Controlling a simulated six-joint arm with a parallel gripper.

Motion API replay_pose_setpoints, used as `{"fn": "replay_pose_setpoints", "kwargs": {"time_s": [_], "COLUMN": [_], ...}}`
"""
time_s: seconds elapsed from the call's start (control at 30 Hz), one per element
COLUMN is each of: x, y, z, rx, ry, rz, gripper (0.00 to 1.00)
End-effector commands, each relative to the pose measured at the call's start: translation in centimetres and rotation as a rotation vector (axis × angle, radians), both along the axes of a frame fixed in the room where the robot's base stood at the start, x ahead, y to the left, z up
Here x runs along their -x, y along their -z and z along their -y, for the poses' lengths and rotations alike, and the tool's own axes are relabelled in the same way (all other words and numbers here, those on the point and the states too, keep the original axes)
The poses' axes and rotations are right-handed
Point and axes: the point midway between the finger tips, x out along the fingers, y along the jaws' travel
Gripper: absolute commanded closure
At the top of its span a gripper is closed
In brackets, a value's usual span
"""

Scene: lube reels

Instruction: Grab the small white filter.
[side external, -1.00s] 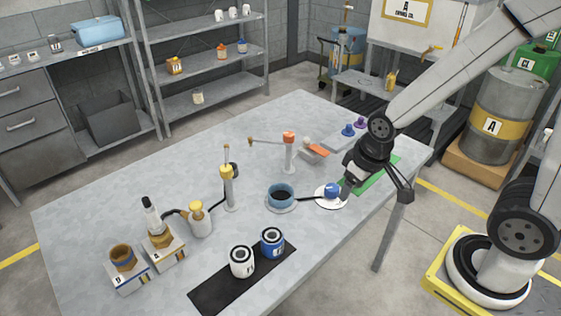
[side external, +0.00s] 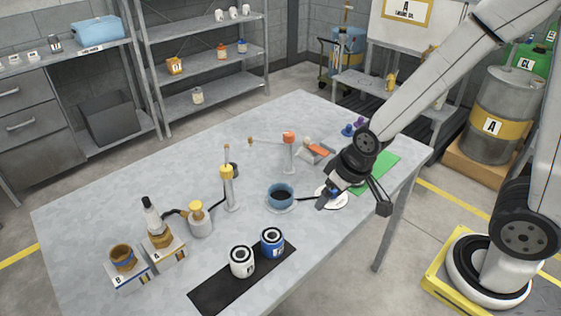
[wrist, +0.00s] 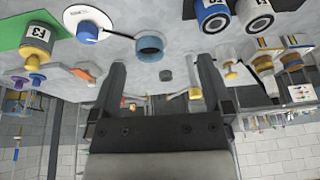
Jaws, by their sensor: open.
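A small white filter (side external: 242,261) with a dark ringed top stands upright on a black mat (side external: 217,293) near the table's front edge. A blue filter (side external: 272,242) of like shape stands on the mat just right of it.
A yellow-topped post (side external: 228,188), a pump bottle (side external: 199,220) and two boxed stands (side external: 128,272) are further left. A green mat (side external: 379,170) lies at the right. The table's front middle is clear.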

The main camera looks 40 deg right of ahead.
Motion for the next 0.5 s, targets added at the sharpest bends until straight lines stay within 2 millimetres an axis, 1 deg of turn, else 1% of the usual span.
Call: {"fn": "replay_pose_setpoints", "kwargs": {"time_s": [0.03, 0.2, 0.33, 0.5], "x": [-0.5, -2.5, -3.5, -4.3], "y": [0.7, 2.5, 3.9, 5.7], "z": [-1.1, -4.5, -7.1, -10.2], "rx": [-0.009, -0.038, -0.055, -0.067], "ry": [-0.012, -0.033, -0.045, -0.059], "rz": [0.020, 0.128, 0.211, 0.322], "gripper": [0.00, 0.00, 0.00, 0.00]}}
